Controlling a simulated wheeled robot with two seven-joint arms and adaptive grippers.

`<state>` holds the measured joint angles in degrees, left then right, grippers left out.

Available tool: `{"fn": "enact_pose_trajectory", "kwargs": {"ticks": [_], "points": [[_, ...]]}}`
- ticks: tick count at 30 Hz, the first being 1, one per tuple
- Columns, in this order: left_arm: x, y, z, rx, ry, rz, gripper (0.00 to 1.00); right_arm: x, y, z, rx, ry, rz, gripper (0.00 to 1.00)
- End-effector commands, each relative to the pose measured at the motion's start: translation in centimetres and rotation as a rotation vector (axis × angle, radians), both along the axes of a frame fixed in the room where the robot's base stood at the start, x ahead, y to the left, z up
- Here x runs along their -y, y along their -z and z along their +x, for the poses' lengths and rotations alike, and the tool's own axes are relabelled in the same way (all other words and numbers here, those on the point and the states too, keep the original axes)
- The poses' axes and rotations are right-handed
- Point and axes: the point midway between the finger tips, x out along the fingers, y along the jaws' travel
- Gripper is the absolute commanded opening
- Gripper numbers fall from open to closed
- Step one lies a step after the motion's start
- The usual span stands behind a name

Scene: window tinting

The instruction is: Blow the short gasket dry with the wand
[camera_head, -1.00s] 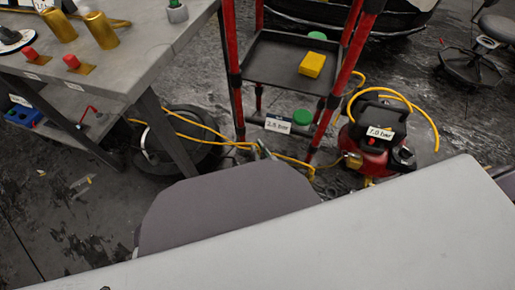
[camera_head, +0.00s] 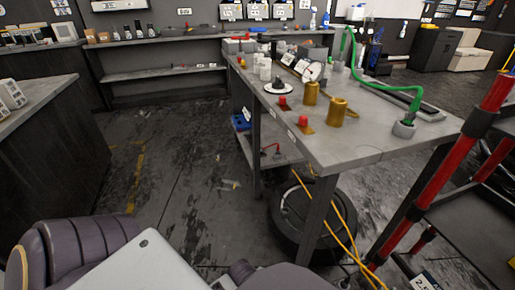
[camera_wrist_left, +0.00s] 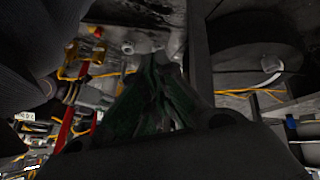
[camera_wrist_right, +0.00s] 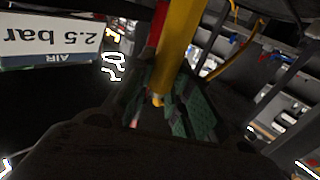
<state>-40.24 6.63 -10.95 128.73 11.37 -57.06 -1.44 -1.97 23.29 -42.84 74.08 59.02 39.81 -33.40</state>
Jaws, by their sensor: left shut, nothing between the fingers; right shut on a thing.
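My right gripper (camera_wrist_right: 168,105) shows in the right wrist view, its green fingers shut on a yellow rod-like thing (camera_wrist_right: 178,45). I cannot tell for sure that this is the wand. My left gripper (camera_wrist_left: 158,95) is shut and empty in the left wrist view, its green fingers meeting at the tips. Neither gripper shows in the head view. I cannot make out the short gasket in any view. A green hose (camera_head: 385,90) runs into a grey cup (camera_head: 404,129) on the near right corner of the grey table.
The grey table (camera_head: 375,138) carries gold cylinders (camera_head: 337,112) and red-topped pieces (camera_head: 303,120). A red-posted cart (camera_head: 455,165) stands at the right. A "2.5 bar" AIR label (camera_wrist_right: 48,40) hangs close by. Open floor (camera_head: 185,185) lies left.

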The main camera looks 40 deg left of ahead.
Motion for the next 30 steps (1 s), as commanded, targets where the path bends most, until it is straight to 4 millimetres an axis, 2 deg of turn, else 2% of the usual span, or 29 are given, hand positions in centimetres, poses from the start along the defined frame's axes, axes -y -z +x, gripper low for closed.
{"fn": "enact_pose_trajectory", "kwargs": {"ticks": [20, 26, 30], "points": [[0.0, 0.1, 0.0, -0.002, 0.005, 0.004, 0.00, -0.1, -0.2, 0.0, 0.001, 0.000, 0.001, 0.00], [-0.3, 1.0, 0.0, -0.014, -0.001, 0.015, 0.00, -0.5, -1.7, -0.1, 0.002, 0.004, 0.002, 0.00], [-0.7, 2.2, -0.1, -0.030, -0.006, 0.031, 0.00, -1.1, -3.6, -0.2, 0.001, 0.009, 0.004, 0.00]]}}
